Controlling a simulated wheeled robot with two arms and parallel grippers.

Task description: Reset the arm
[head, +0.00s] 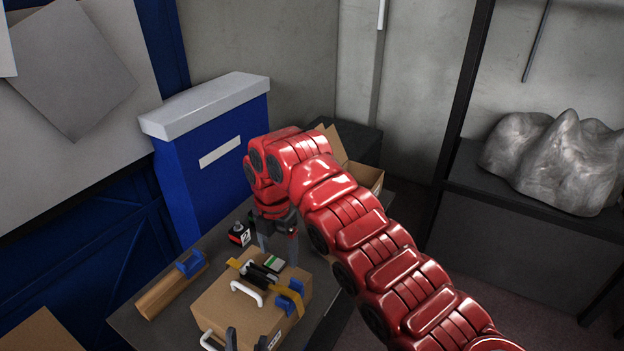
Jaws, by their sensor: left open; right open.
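My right arm (375,250) is red and segmented. It comes in from the lower right, arches over the table and bends down at its far end. My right gripper (278,243) points down with its fingers apart and nothing seen between them, behind the cardboard box as seen here. The rest of the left arm is out of view.
A closed cardboard box (215,303) with white handles carries tools and blue clamps. A small dark bottle (239,235) and a brown block with a blue clamp (165,294) stand on the grey table (130,323). An open carton (367,177) is behind my arm. A blue bin (195,175) stands behind the table.

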